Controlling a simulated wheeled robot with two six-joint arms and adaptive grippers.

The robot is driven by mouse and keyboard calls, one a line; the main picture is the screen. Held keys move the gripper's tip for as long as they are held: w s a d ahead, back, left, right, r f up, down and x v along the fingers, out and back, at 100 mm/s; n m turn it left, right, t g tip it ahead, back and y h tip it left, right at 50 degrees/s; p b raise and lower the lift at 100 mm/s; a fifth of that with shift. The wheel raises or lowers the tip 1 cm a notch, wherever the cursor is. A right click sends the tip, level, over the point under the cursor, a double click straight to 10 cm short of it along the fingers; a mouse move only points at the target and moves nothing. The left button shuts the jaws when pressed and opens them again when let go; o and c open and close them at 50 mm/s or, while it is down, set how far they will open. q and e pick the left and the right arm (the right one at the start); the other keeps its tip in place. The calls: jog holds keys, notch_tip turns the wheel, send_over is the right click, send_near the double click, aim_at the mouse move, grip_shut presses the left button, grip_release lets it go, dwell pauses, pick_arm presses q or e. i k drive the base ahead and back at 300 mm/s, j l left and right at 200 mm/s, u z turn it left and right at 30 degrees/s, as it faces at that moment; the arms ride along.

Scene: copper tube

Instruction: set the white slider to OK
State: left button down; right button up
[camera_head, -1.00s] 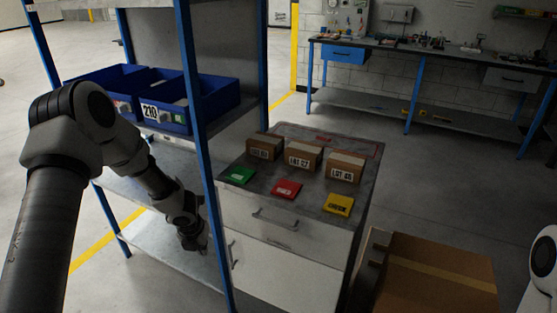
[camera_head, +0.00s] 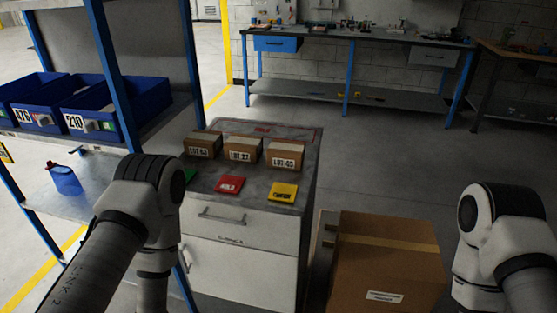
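Small pale slider-like parts show on the fronts of the blue bins on the shelf at left. One is on the bin labelled 210 (camera_head: 125,104), a pale block (camera_head: 91,127) beside the number, with a green patch next to it. Another pale block (camera_head: 44,120) with a red patch sits on the bin to its left. I cannot tell which is the task's slider, nor read OK or its setting. My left arm stands in front of the shelf and cabinet, its gripper out of view below. My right arm is at the right edge, its gripper also out of view.
A grey-topped cabinet (camera_head: 245,251) holds several cartons and a red card (camera_head: 230,185), a yellow card (camera_head: 283,192) and a partly hidden green card. A cardboard box (camera_head: 385,262) stands on the floor to its right. A blue shelf post (camera_head: 110,70) rises by the bins. Floor beyond is clear.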

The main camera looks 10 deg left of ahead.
aim_at(44, 120)
jog(key=u, duration=1.45)
